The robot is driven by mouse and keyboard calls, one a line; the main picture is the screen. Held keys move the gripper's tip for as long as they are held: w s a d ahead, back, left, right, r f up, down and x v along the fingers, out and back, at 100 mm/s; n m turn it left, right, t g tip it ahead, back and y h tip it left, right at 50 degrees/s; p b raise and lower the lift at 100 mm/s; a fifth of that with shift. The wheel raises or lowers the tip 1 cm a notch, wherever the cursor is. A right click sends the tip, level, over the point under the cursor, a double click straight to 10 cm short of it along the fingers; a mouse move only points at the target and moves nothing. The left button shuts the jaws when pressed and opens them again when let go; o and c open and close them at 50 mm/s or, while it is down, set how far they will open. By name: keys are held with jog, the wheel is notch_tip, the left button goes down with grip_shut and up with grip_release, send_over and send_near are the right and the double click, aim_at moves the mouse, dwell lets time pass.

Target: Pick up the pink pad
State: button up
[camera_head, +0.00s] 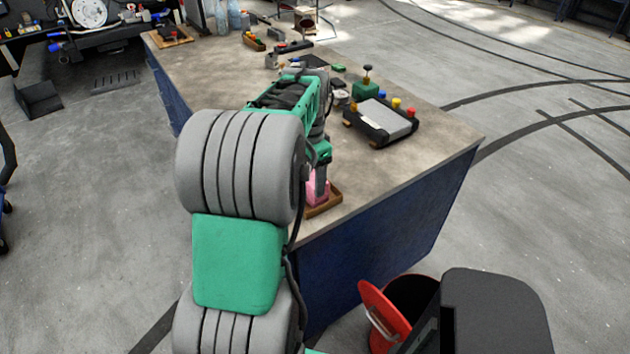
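The pink pad (315,194) is at the near edge of the workbench, in or over a small brown tray (326,207). My arm covers much of the bench around it. My gripper (321,182) points down at the pad, with a grey finger overlapping it in the picture. The fingertips are small and partly hidden, so I cannot tell whether they are open or shut on the pad, or whether they touch it.
The bench top (425,145) is bare near its right corner. A grey case with coloured knobs (383,122) and a green box with a black knob (366,87) stand behind the tray. A red bin (385,318) is on the floor in front.

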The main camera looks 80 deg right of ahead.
aim_at(311, 181)
jog(key=c, duration=0.8)
jog(key=shift+r, duration=0.45)
notch_tip(311, 181, up, 3)
jog(key=shift+s+a+f, duration=0.1)
jog(key=shift+s, duration=0.05)
jog(key=s+a+r+b, duration=0.3)
jog(key=s+a+r, duration=0.5)
jog(key=a, duration=0.3)
jog(key=shift+r, duration=0.65)
